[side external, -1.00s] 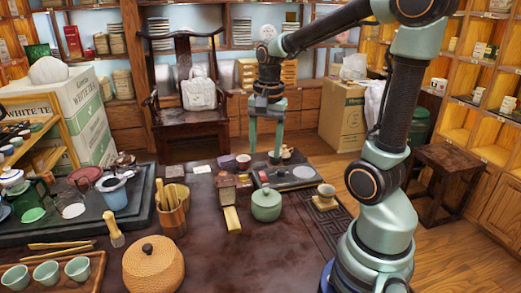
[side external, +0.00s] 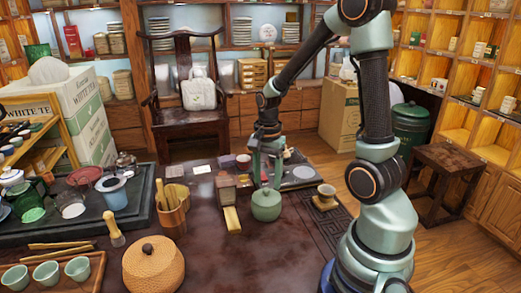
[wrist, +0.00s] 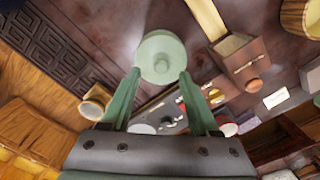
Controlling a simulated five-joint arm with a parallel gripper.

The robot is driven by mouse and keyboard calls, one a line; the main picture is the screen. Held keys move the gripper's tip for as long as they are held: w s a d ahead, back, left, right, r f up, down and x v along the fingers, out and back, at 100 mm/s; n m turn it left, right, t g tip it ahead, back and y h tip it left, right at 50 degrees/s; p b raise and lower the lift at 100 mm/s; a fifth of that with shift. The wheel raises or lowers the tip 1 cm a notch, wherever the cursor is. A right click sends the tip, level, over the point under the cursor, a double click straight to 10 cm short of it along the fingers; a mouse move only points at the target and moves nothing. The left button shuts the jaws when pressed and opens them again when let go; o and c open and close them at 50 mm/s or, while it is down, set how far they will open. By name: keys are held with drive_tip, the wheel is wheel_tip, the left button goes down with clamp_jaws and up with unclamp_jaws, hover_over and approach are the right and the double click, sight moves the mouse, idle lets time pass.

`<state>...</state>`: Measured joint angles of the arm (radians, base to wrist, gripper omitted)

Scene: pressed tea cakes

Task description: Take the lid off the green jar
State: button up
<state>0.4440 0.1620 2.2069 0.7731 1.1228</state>
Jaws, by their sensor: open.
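The green jar (side external: 266,208) stands upright on the dark table, its round lid (wrist: 161,48) on top. I cannot tell whether either finger touches the lid. In the side view the fingers partly hide the lid.
A wooden box (side external: 226,188) and a pale yellow bar (side external: 232,219) lie close left of the jar. A small cup (side external: 326,192) stands to its right, and a dark tray (side external: 303,184) lies behind.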

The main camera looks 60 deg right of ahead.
sight(266, 194)
drive_tip(key=shift+f, duration=1.4)
drive_tip(key=shift+c, duration=0.4)
clamp_jaws()
drive_tip(key=shift+w+r, duration=0.1)
